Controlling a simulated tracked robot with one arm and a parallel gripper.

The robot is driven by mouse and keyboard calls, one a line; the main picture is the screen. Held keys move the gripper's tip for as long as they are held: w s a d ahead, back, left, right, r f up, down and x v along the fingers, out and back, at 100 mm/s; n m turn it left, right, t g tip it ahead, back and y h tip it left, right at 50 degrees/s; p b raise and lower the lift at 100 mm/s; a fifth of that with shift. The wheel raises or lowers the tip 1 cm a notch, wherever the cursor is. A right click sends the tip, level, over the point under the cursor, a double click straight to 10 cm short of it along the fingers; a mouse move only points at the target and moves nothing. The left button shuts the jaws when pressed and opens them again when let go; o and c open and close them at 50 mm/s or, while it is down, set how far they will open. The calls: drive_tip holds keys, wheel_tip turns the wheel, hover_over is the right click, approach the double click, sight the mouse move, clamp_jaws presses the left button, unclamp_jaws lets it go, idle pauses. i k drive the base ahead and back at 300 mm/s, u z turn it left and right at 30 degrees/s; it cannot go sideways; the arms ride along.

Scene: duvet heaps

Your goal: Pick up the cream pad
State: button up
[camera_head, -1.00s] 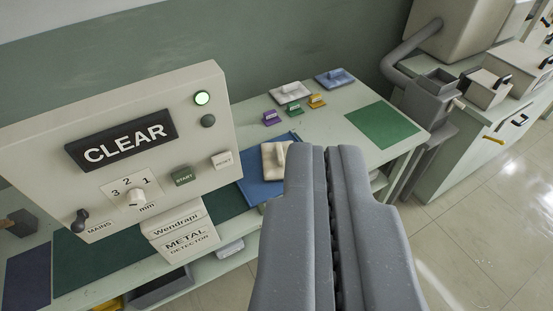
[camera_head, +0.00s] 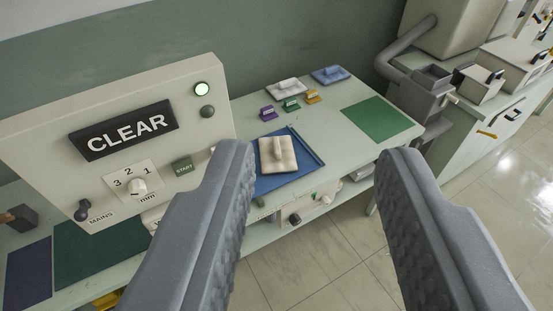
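The cream pad (camera_head: 290,158) lies on a blue tray (camera_head: 312,150) on the pale green bench, just right of the metal detector. A small raised grip stands on its top. My gripper (camera_head: 318,155) is open and empty, with its two grey fingers spread wide. In the picture the pad shows between the fingers, closer to the left one, and farther off than the fingertips. No finger touches it.
The metal detector box (camera_head: 205,140) reads CLEAR with a green light. A white pad (camera_head: 286,89), a blue pad (camera_head: 330,75) and small purple, green and yellow blocks (camera_head: 291,104) lie behind the tray. A green mat (camera_head: 377,118) lies right, before grey machinery (camera_head: 432,85).

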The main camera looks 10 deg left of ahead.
sight(278, 154)
drive_tip(key=k, duration=1.2)
drive_tip(key=z, duration=0.35)
drive_tip(key=i, duration=2.6)
drive_tip(key=u, duration=0.9)
